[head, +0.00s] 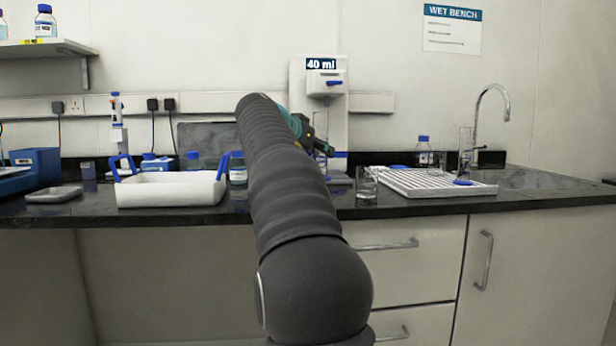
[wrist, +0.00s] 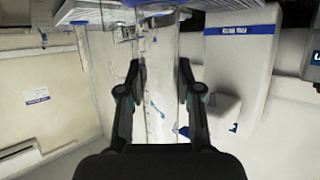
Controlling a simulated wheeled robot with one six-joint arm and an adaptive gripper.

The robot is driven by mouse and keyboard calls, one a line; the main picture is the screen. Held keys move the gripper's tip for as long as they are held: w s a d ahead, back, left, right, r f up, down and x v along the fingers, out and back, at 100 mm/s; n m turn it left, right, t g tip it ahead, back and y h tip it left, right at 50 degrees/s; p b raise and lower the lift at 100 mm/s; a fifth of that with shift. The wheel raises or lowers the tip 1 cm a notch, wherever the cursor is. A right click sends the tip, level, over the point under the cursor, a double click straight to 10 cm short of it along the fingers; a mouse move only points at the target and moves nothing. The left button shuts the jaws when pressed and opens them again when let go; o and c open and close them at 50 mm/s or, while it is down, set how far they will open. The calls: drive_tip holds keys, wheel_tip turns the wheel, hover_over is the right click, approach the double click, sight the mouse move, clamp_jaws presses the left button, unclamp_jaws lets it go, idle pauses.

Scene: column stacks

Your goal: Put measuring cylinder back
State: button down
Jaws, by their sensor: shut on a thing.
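My gripper (wrist: 158,75) is shut on the measuring cylinder (wrist: 158,100), a clear tube with blue markings between its two dark fingers in the wrist view. In the head view my gripper (head: 318,144) is largely behind my arm, in front of the white dispenser (head: 338,115) with a "40 ml" display. The held cylinder is hard to make out there. The white drying rack (head: 425,184) lies on the bench to the right. A tall clear vessel (head: 466,150) stands at the rack's back right.
A glass beaker (head: 366,186) stands left of the rack, near the bench's front. A white tray with blue handles (head: 170,190) is left of my arm. A blue-capped bottle (head: 423,150) is behind the rack. The tap (head: 490,92) and sink are at right.

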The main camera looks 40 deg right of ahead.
drive_tip(key=shift+w+a+f, duration=0.8)
drive_tip(key=shift+w+a, duration=0.1)
drive_tip(key=shift+w, duration=0.1)
drive_tip(key=shift+f+b, duration=0.55)
drive_tip(key=shift+f, duration=1.5)
drive_tip(key=shift+f, duration=0.15)
drive_tip(key=c, duration=0.8)
unclamp_jaws()
drive_tip(key=shift+a+r, duration=0.15)
drive_tip(key=shift+r, duration=0.1)
drive_tip(key=v, duration=1.1)
drive_tip(key=shift+s+a+r, duration=0.1)
drive_tip(key=shift+a+r, duration=0.05)
drive_tip(key=shift+a, duration=0.15)
